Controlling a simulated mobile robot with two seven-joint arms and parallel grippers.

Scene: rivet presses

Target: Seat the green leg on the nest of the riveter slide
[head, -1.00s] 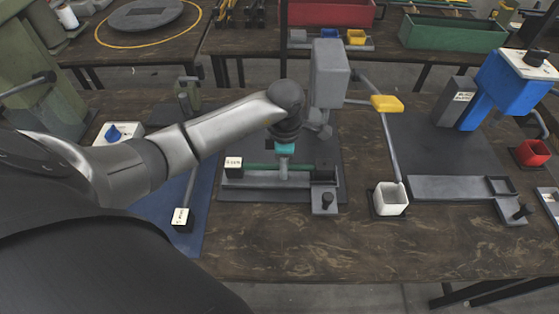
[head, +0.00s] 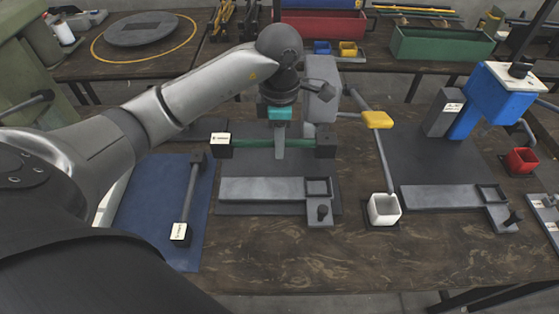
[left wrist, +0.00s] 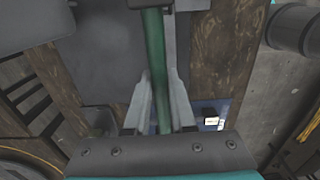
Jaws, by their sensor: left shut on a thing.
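The green leg (head: 250,142) is a green bar with a dark block at each end; its left block carries a white label. My left gripper (head: 279,150) is shut on the bar near its middle and holds it level above the grey riveter slide (head: 262,188). The slide's nest (head: 318,187), a square frame at its right end, looks empty. The leg's right block is behind the nest in the picture. In the left wrist view the green leg (left wrist: 154,60) runs between my fingers (left wrist: 160,95). My right gripper is not in view.
A grey press (head: 321,90) stands behind the slide, and a black knob (head: 322,210) in front of the nest. A grey leg (head: 190,195) lies on a blue mat (head: 140,215). To the right are a white cup (head: 384,209) and a blue press (head: 490,105) with another slide.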

